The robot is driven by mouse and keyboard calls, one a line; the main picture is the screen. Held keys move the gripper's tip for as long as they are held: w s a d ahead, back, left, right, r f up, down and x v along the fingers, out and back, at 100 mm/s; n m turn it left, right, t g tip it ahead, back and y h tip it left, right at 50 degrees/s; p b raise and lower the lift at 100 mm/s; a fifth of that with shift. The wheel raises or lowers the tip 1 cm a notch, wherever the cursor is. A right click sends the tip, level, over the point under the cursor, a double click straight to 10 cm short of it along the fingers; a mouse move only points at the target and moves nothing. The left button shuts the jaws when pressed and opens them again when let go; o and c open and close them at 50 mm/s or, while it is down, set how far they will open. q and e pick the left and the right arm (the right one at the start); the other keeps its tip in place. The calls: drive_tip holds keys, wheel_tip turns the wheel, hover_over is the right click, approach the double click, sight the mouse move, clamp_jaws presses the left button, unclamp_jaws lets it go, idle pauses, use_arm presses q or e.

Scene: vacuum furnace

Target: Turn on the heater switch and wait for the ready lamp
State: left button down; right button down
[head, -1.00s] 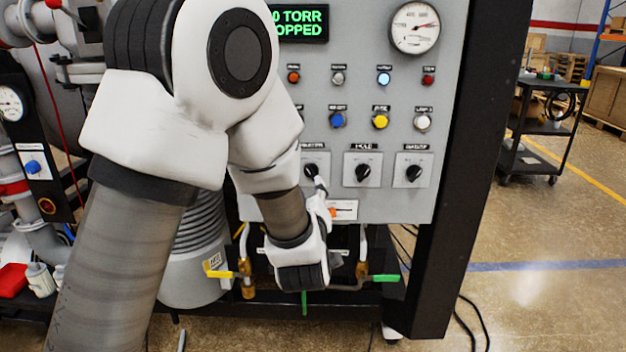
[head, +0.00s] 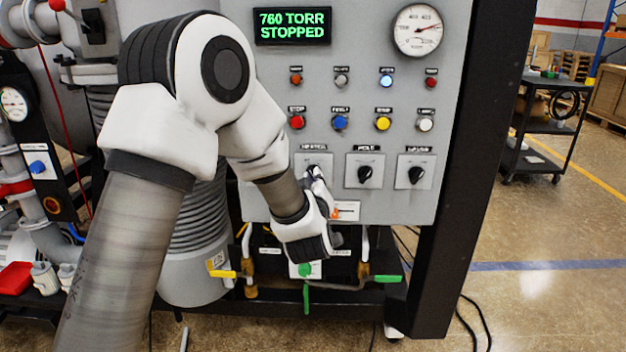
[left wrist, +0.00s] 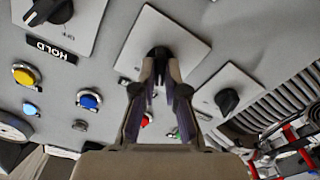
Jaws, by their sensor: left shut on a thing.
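The heater switch is a black rotary knob on a pale square plate (head: 303,160), low on the grey control panel. My left gripper (head: 315,174) is at this knob and hides most of it in the head view. In the left wrist view, the fingers of my left gripper (left wrist: 158,72) are closed around the black heater knob (left wrist: 158,52); its exact angle is hard to read. Of the small lamps in the top row, a pale blue lamp (head: 386,78) glows. Their labels are too small to read, so I cannot tell which is the ready lamp. My right gripper is not in view.
A display (head: 292,26) reads 760 TORR STOPPED beside a round gauge (head: 418,29). The hold knob (head: 365,175) and another knob (head: 416,175) sit to the right. Coloured buttons lie above. Valves with a yellow handle (head: 222,273) and green handles are below.

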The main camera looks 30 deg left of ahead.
use_arm(q)
drive_tip(key=shift+m+p, duration=0.3)
drive_tip(key=shift+m, duration=0.1)
drive_tip(key=shift+m+p, duration=2.85)
drive_tip(key=shift+m, duration=2.65)
drive_tip(key=c, duration=1.2)
unclamp_jaws()
